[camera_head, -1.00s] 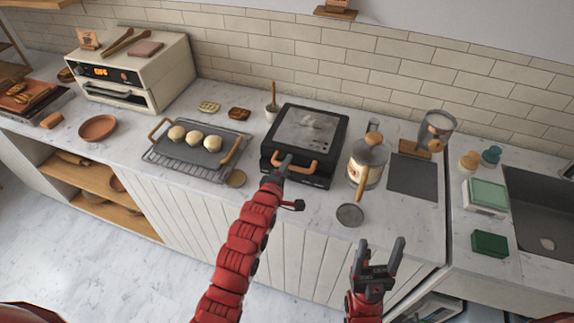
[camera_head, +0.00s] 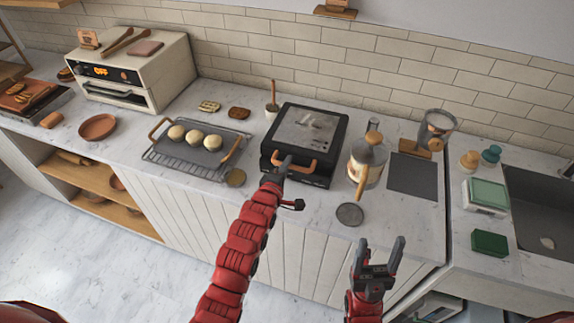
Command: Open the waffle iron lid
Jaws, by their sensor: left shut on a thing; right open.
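The waffle iron (camera_head: 311,128) is a black square appliance with a grey top plate, on the counter in the middle of the head view. Its lid is down. A copper-orange handle (camera_head: 308,166) runs along its front edge. My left gripper (camera_head: 284,165) is at the left part of this handle and shut on it; the fingertips are small and partly hidden. My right gripper (camera_head: 379,258) is open and empty, in front of the counter at the lower right, apart from the waffle iron.
A kettle-like pot (camera_head: 368,160) with a wooden handle stands close right of the waffle iron. A rack with dough balls (camera_head: 160,155) lies to its left. A small dark disc (camera_head: 350,214) lies in front. A spoon jar (camera_head: 272,105) stands behind left.

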